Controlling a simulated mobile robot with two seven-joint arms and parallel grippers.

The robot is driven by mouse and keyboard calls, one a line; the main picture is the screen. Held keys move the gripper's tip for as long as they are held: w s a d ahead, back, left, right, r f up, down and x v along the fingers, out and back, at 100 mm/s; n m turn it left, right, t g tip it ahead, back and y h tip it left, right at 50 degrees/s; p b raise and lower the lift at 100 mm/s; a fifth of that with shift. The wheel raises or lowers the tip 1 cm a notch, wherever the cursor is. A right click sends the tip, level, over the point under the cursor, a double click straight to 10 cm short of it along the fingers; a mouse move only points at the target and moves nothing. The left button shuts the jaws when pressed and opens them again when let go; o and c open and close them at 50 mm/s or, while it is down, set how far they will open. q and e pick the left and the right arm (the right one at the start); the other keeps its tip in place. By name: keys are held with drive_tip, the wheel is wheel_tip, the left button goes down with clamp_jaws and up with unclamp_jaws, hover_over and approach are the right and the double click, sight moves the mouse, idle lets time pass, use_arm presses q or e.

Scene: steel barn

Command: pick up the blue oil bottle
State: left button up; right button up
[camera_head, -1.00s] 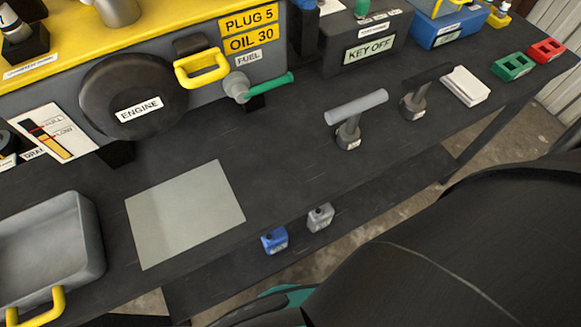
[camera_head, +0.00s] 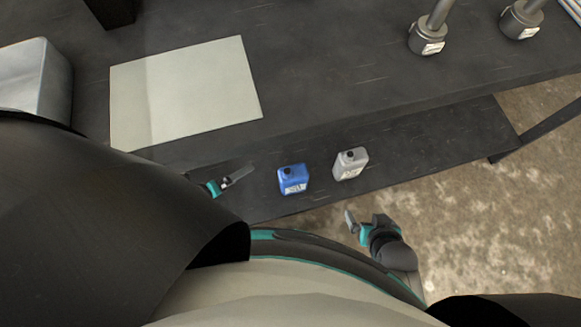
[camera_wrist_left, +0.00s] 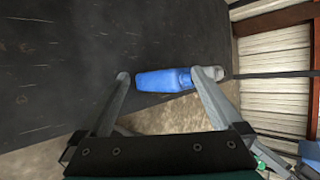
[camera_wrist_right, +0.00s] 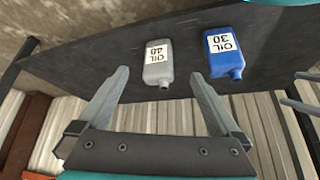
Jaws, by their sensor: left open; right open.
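The blue oil bottle (camera_head: 293,180) stands on the lower shelf below the bench. In the right wrist view the blue bottle (camera_wrist_right: 223,50) reads OIL 30. My left gripper (camera_head: 238,177) is open, left of it in the head view. In the left wrist view the blue bottle (camera_wrist_left: 160,81) appears between the open fingertips; I cannot tell whether they touch it. My right gripper (camera_head: 356,225) is open and empty, off the shelf's front edge. In the right wrist view its fingers (camera_wrist_right: 160,76) point towards the grey bottle.
The grey bottle (camera_head: 350,163), labelled OIL 40 in the right wrist view (camera_wrist_right: 157,62), stands close to the right of the blue one. The bench top (camera_head: 320,60) overhangs the shelf (camera_head: 440,143). The shelf is clear right of the grey bottle.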

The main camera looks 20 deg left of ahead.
use_arm(q)
wheel_tip(320, 180, down, 2)
drive_tip(key=w+d+f+m+h+b, duration=0.15)
drive_tip(key=m+h+b, duration=0.35)
drive_tip(key=m, duration=0.6)
drive_tip(key=m+g+h+b, duration=0.2)
drive_tip(key=m+b, duration=0.5)
drive_tip(key=m, duration=0.2)
approach(293, 174)
wheel_tip(293, 174, down, 4)
drive_tip(key=w+d, duration=0.2)
drive_tip(key=shift+w+d+b, duration=0.3)
drive_tip(key=shift+w+d, duration=0.35)
drive_tip(key=shift+d, duration=0.2)
drive_tip(key=shift+b+x, duration=0.55)
drive_tip(key=shift+x, duration=1.95)
use_arm(e)
drive_tip(key=w+a+r+t+y, duration=0.2)
drive_tip(key=a+r+t, duration=0.2)
drive_tip(key=r+t, duration=0.1)
drive_tip(key=w+a+r+t+y, duration=0.2)
drive_tip(key=a+r+t, duration=0.2)
drive_tip(key=r, duration=0.3)
drive_tip(key=shift+w+r+m+t+y, duration=0.3)
drive_tip(key=shift+w+r+m+t, duration=0.1)
drive_tip(key=shift+t, duration=0.2)
use_arm(q)
drive_tip(key=shift+f, duration=0.1)
use_arm(e)
drive_tip(key=shift+a, duration=0.1)
